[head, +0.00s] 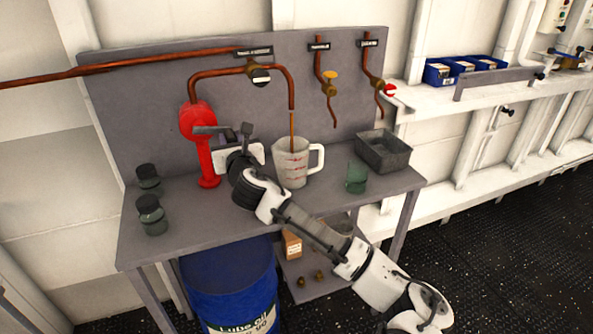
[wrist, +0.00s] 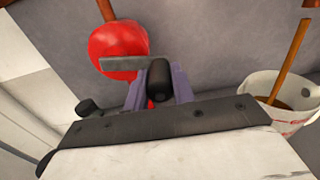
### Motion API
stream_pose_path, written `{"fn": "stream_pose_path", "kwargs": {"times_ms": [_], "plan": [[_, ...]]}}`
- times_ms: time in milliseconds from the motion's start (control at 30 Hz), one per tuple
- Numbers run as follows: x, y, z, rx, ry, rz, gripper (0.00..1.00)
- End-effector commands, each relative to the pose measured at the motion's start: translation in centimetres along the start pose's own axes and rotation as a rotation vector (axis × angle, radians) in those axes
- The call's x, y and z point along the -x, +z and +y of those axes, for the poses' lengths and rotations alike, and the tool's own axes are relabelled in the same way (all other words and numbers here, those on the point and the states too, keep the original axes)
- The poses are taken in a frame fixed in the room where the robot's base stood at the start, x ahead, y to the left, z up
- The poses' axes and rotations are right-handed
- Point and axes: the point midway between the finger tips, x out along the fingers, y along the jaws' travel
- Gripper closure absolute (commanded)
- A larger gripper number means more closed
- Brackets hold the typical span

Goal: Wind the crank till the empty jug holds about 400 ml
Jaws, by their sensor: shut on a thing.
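The red hand pump (head: 195,116) stands at the left of the bench; its round body (wrist: 118,48) fills the upper wrist view. Its grey crank arm (wrist: 122,64) ends in a black crank handle (wrist: 158,80). My gripper (head: 246,133) is shut on this handle, its purple fingers (wrist: 160,92) on either side. The clear measuring jug (head: 291,168) with red marks stands upright right of my gripper, under the copper outlet pipe (head: 291,92). A brown stream (head: 292,128) runs down into it. Brown liquid shows inside in the wrist view (wrist: 290,103); its level is not readable.
Dark lidded jars (head: 152,218) stand at the bench's left end. A green glass jar (head: 356,177) and a grey metal tray (head: 383,152) stand right of the jug. Valves (head: 329,84) hang on the back panel. A blue oil drum (head: 230,285) stands below.

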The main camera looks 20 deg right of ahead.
Motion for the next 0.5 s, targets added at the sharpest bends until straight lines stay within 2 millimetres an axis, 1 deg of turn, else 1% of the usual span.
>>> {"fn": "stream_pose_path", "kwargs": {"times_ms": [33,233,367,500], "plan": [[0.0,-1.2,-0.3,0.000,-0.008,0.002,0.90],[0.0,-1.8,-0.2,0.000,-0.010,0.003,0.90],[0.0,-2.9,0.5,-0.002,-0.009,0.005,0.90],[0.0,-4.4,1.7,-0.001,-0.009,0.005,0.90]]}}
